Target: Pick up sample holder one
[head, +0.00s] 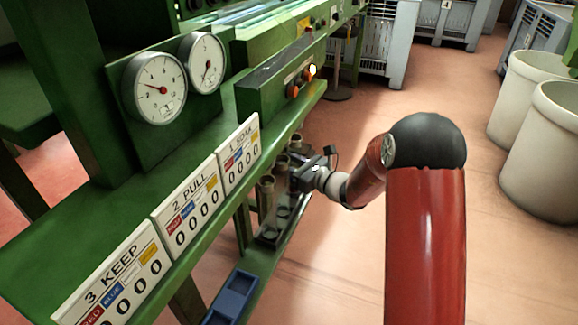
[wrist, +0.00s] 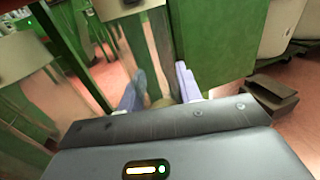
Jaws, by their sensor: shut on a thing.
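My gripper (head: 298,178) is low beside the green bench, at a rack of sample holders below the "1 SOAK" sign (head: 240,152). One cylindrical sample holder (head: 265,190) stands just left of my gripper in the head view. Another holder's top (head: 296,141) shows behind it. In the wrist view my gripper's two pale fingers (wrist: 160,88) are close together, with a small tan piece (wrist: 160,103) between them. The jaws are shut on a sample holder, mostly hidden by the gripper body. I cannot read a number on it.
A blue two-pocket tray (head: 234,296) lies on the lower green shelf. The bench carries two dials (head: 158,88) and signs "2 PULL" (head: 188,202) and "3 KEEP" (head: 115,283). Pale bins (head: 545,150) stand at the right. The floor between is clear.

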